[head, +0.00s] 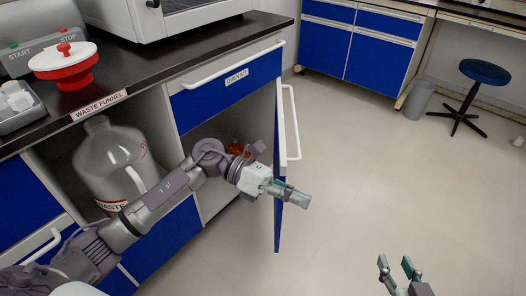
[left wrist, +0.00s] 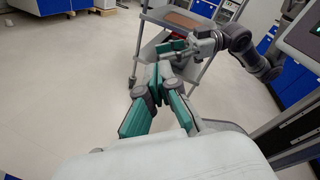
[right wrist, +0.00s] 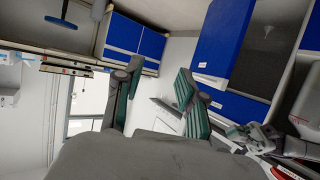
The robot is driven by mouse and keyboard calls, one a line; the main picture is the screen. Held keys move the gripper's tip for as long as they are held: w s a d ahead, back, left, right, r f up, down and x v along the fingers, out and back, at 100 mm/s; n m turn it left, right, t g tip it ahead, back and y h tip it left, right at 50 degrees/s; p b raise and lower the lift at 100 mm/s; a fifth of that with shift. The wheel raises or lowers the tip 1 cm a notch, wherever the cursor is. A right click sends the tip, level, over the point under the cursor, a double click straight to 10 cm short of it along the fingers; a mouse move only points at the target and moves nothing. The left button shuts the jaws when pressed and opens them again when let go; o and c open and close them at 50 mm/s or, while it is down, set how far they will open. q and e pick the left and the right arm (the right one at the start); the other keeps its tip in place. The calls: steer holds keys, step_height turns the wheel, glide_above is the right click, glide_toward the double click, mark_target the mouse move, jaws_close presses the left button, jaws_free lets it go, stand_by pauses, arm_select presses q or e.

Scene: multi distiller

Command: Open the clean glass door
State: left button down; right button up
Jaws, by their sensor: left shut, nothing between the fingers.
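A blue cabinet door (head: 278,170) stands swung open below the counter, seen almost edge-on, with a white bar handle (head: 291,122) on its outer face. I take it for the clean glass door, but no label on it is legible in the head view. A blue door with a small label also shows in the right wrist view (right wrist: 222,40). My left gripper (head: 305,200) is shut and empty, in front of the door's lower part; I cannot tell if they touch. Its closed fingers show in the left wrist view (left wrist: 159,72). My right gripper (head: 396,264) is open and empty over the floor.
A red object (head: 238,148) sits inside the open cabinet, partly hidden by my left arm. A large waste bottle (head: 108,160) stands in the left bay under a waste funnel (head: 64,66). A stool (head: 484,72) and grey bin (head: 416,99) stand far right. The middle floor is clear.

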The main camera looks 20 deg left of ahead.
arm_select(q)
steer(key=w+a+m+t+y+p, duration=0.1)
steer(key=w+a+t+y+p, duration=0.15)
steer(key=w+a+y, duration=0.5)
steer(key=t, duration=0.2)
glide_toward(284, 164)
arm_select(e)
steer(key=s+d+f+g+h, duration=0.2)
steer(key=s+d+f+g, duration=0.2)
steer(key=s+f+g, duration=0.55)
arm_select(q)
step_height(284, 164, down, 7)
steer(key=w+d+b, duration=0.1)
steer(key=w+d, duration=0.1)
steer(key=d, duration=0.1)
steer(key=shift+w+r+m, duration=0.15)
steer(key=shift+r+m, duration=0.1)
steer(key=shift+m, duration=0.15)
arm_select(e)
steer(key=w+a+r+t, duration=0.2)
steer(key=w+r+t, duration=0.3)
steer(key=shift+w+r+y, duration=0.2)
steer(key=shift+r+y, duration=0.2)
steer(key=shift+a+t, duration=0.1)
steer(key=shift+t, duration=0.15)
